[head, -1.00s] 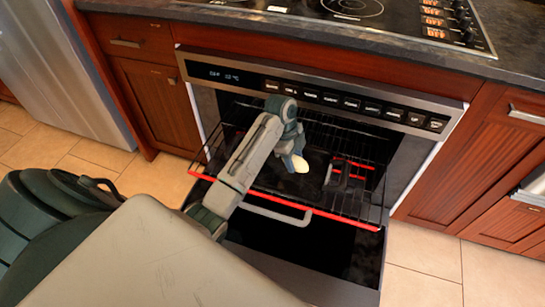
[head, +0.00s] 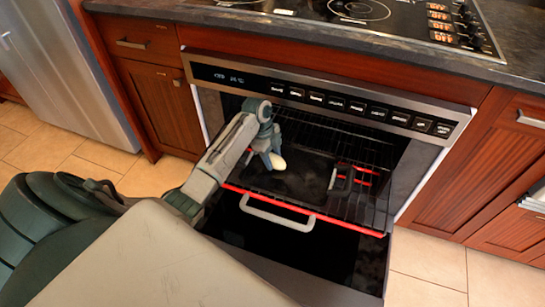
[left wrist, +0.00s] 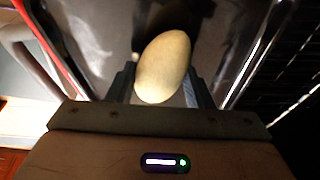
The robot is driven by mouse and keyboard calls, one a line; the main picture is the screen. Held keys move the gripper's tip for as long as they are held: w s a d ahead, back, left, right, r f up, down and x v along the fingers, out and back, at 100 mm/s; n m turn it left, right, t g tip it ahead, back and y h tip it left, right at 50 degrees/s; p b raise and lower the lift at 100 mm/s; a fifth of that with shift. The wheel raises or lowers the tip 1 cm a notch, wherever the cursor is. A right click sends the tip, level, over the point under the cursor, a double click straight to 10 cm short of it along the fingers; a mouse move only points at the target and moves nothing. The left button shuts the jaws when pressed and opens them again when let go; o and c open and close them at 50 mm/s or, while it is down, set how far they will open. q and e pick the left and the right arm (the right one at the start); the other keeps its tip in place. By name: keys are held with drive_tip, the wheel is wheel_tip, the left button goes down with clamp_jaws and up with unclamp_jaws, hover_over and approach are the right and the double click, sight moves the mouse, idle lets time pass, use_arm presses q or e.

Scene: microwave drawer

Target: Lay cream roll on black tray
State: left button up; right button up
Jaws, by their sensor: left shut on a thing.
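The cream roll (head: 278,163) is a pale, rounded, egg-like piece. My left gripper (head: 270,159) is shut on it, inside the open oven. In the left wrist view the roll (left wrist: 163,66) sits between the two dark fingers, its long side slightly tilted. The black tray (head: 306,178) lies on the oven rack; its dark, shiny surface (left wrist: 100,25) lies beneath the roll in the left wrist view. The roll is over the tray's left part in the head view; I cannot tell whether it touches. My right gripper is not in view.
The wire oven rack (head: 375,207) has a red front edge. A dark item with red marks (head: 350,180) is at the tray's right. The control panel (head: 330,98) is above.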

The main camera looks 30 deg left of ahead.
use_arm(q)
drive_tip(key=o, duration=1.1)
drive_tip(key=shift+f, duration=0.1)
